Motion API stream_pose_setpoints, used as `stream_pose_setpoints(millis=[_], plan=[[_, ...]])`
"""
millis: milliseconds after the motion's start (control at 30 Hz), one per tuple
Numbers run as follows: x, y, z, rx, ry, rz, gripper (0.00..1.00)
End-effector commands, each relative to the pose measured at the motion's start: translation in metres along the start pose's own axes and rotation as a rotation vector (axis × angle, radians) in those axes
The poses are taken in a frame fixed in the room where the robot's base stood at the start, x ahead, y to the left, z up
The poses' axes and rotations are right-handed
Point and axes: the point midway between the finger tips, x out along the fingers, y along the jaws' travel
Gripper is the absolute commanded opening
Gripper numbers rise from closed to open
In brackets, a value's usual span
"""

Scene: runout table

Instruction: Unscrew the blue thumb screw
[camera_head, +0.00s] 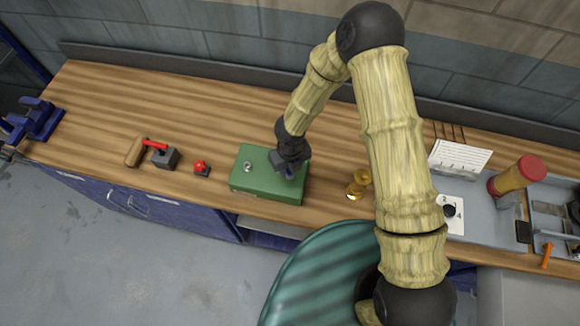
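A green box (262,187) sits on the wooden bench near its front edge. A small silver knob (248,167) stands on the left part of its top. My gripper (289,171) points down over the right part of the box top. A small bit of blue (290,173) shows at the gripper's tip, which may be the blue thumb screw. The gripper and wrist hide most of that spot. The fingers are too small and covered to tell whether they are open or shut, or touching the screw.
A brass piece (358,184) stands to the right.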

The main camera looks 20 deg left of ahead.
Motion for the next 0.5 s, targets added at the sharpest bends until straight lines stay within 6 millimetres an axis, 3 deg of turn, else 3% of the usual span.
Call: stream_pose_setpoints(millis=[300, 500], plan=[[0.0036, -0.0001, 0.0002, 0.464, -0.002, -0.001, 0.40], [0.0004, -0.0001, -0.0003, 0.517, 0.000, 0.000, 0.40]])
